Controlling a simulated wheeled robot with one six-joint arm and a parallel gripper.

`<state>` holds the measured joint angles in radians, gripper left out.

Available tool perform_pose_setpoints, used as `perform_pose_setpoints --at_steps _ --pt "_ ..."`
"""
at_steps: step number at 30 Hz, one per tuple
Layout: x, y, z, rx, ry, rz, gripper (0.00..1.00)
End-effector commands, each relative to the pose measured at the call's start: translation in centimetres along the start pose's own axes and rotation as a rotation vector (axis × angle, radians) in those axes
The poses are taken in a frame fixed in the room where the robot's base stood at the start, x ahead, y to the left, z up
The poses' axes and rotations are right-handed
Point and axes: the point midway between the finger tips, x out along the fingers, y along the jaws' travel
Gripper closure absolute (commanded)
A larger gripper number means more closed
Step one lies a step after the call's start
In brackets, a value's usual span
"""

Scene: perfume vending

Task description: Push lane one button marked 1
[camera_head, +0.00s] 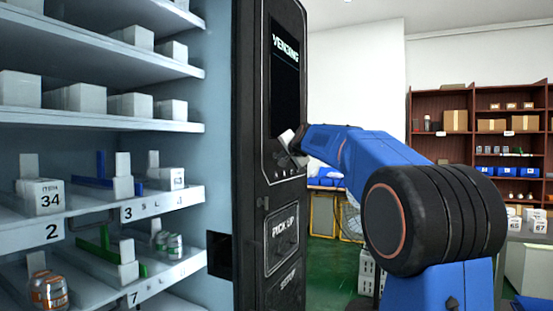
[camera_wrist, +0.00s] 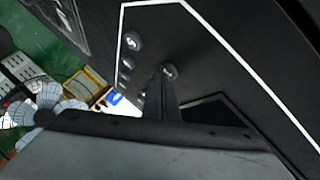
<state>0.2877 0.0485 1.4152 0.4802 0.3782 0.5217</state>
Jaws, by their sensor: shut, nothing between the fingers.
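The black vending machine front (camera_head: 270,110) has a button panel below its dark screen. In the wrist view several round dark buttons stand on the black panel (camera_wrist: 215,75) inside a white outline. One button (camera_wrist: 170,71) sits right at my fingertips; its mark is small and looks like a 1, though I cannot read it surely. Another button (camera_wrist: 132,41) lies up and left of it. My gripper (camera_wrist: 162,78) is shut and empty, its tip at or very near the first button; I cannot tell if it touches. In the head view my gripper (camera_head: 287,143) is at the panel, hiding part of it.
Open shelves (camera_head: 150,125) with small boxes and numbered lanes stand at the left. The pick-up flap (camera_head: 282,236) is below the panel. Brown shelving (camera_head: 423,150) stands at the back right, and a fan (camera_wrist: 45,105) shows low at the left in the wrist view.

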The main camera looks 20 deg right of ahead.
Motion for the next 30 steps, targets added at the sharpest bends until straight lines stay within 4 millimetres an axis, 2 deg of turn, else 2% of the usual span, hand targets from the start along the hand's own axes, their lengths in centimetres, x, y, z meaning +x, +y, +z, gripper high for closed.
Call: perform_pose_setpoints --at_steps 30 --pt "-1.1 0.9 -0.8 0.0 -0.001 0.001 1.0"
